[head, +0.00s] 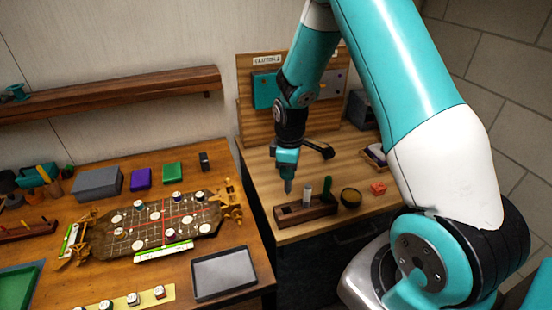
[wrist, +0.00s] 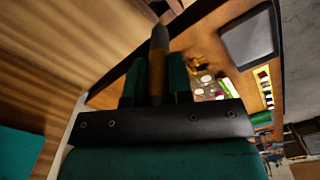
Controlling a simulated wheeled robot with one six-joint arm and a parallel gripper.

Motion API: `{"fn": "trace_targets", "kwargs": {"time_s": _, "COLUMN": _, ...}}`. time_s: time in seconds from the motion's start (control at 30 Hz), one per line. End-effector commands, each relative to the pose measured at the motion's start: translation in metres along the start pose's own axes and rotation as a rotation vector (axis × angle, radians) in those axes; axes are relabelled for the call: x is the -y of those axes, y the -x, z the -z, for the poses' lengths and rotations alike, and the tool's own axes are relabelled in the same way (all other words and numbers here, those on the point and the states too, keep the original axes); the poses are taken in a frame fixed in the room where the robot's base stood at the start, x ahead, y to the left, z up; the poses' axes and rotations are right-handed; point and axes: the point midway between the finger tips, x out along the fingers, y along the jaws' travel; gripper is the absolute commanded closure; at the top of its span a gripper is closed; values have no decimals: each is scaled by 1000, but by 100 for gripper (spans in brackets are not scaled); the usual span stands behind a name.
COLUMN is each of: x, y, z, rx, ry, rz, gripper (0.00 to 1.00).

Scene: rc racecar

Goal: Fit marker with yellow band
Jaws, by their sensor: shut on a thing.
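My gripper (head: 287,170) hangs over the left end of a dark wooden marker holder (head: 318,212) in the head view. It is shut on a dark marker (head: 288,187), which points down, nearly upright, with its lower end above the holder and apart from it. In the wrist view the marker (wrist: 158,66) stands between the two green fingers of my gripper (wrist: 157,85), and a dull yellow-brown band shows on it. A whitish marker (head: 307,194) and a green marker (head: 327,187) stand in the holder. The holder's left part looks empty.
A dark round bowl (head: 350,197) and a red block (head: 378,188) lie right of the holder. A wooden panel (head: 262,118) stands behind. A grey tray (head: 224,273) and a game board (head: 125,236) are on the left table (head: 75,275).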

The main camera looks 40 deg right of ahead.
Motion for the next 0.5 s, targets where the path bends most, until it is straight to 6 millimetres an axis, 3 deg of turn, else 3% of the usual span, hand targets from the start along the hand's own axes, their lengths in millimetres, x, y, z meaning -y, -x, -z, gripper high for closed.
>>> {"fn": "trace_targets", "kwargs": {"time_s": 0.5, "x": 0, "y": -1, "z": 0, "rx": 0, "ry": -1, "rz": 1, "gripper": 100}}
